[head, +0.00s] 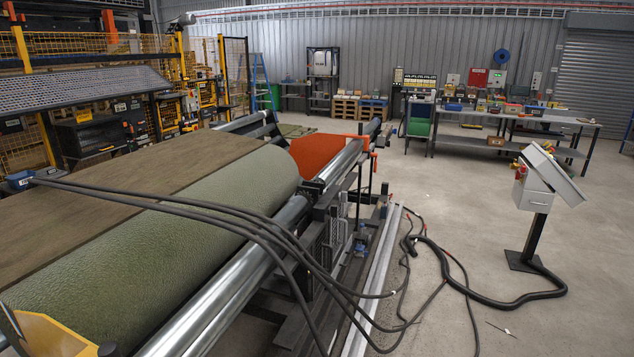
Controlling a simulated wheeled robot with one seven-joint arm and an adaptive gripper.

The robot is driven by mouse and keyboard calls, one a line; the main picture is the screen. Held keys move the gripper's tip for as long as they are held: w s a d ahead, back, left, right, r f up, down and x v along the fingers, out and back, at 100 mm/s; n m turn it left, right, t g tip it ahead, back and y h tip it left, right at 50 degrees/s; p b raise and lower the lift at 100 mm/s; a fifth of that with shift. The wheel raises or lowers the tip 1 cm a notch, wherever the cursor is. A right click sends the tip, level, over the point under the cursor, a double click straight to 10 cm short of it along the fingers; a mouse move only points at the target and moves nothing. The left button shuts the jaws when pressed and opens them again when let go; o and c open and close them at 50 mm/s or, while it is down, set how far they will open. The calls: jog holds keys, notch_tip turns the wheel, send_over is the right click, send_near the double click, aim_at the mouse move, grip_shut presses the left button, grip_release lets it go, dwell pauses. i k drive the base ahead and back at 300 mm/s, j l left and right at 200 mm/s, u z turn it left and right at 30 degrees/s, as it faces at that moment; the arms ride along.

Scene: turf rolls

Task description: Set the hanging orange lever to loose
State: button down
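A small orange part (363,139) shows at the far end of the turf machine, beside the metal rollers. It is small in the picture, and I cannot tell for certain whether it is the hanging orange lever or how it is set. An orange-red sheet or roll (318,154) lies just left of it. A large green turf roll (200,215) lies along the machine in front of it. My gripper is not in view.
Black hoses (270,235) arch over the roller and trail onto the floor on the right. A control box on a post (537,200) stands to the right. A workbench (520,120) stands at the back. Open concrete floor (470,185) lies between the machine and the post.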

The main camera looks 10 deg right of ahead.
aim_at(374, 155)
jog(key=i+l+z, duration=0.3)
jog(key=i, duration=0.3)
jog(key=i+l+z, duration=0.3)
jog(key=i, duration=0.3)
jog(key=i+j+z, duration=0.1)
jog(key=i+z, duration=0.15)
jog(key=i, duration=1.85)
jog(key=i+l+u, duration=0.1)
jog(key=i, duration=1.4)
